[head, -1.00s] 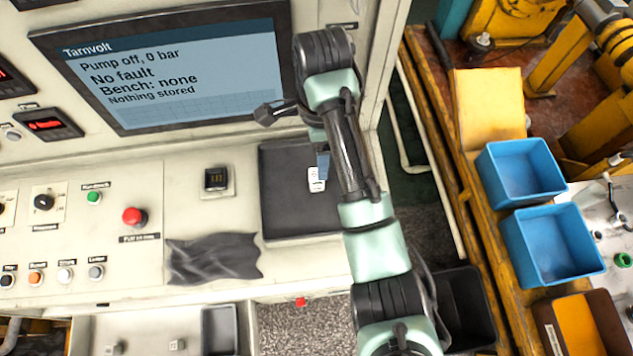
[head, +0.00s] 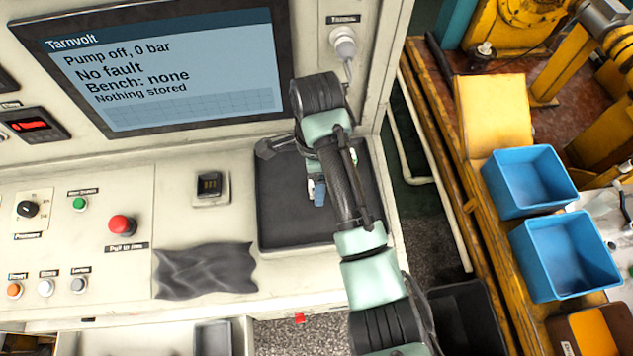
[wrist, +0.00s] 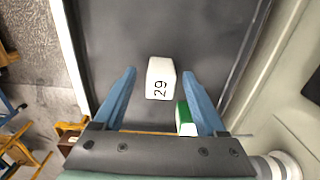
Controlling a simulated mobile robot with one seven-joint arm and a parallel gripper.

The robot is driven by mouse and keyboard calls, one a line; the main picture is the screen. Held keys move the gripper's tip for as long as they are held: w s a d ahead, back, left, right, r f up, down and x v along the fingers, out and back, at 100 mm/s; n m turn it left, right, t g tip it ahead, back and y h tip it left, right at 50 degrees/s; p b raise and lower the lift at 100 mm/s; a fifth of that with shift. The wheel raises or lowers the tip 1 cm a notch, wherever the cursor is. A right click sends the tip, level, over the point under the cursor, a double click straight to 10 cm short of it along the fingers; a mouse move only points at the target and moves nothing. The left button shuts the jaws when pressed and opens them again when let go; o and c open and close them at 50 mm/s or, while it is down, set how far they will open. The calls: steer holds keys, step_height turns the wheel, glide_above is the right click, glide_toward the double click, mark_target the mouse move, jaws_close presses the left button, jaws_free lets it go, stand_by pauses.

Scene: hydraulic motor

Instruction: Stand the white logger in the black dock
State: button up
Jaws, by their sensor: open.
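The white logger (wrist: 161,78), a small block marked 29, lies on the dark tray. In the wrist view it is between the fingertips of my open gripper (wrist: 160,74), with a gap on both sides. In the head view my gripper (head: 316,192) is over the tray, and the arm hides most of the logger. The black dock (head: 209,185) is a small square socket on a pale plate, left of the tray on the console. It looks empty.
A green and white block (wrist: 186,118) lies close to the right finger. The dark tray (head: 283,225) has a raised rim. A crumpled dark cloth (head: 205,270) lies below the dock. A red button (head: 121,225) stands left. Blue bins (head: 565,255) are at the right.

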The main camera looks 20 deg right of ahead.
steer(key=shift+c, duration=0.3)
jaws_close()
steer(key=shift+r, duration=0.1)
steer(key=shift+r, duration=0.35)
step_height(320, 180, up, 8)
steer(key=p, duration=0.4)
steer(key=shift+f, duration=0.2)
steer(key=shift+r+p, duration=0.8)
steer(key=shift+p, duration=0.2)
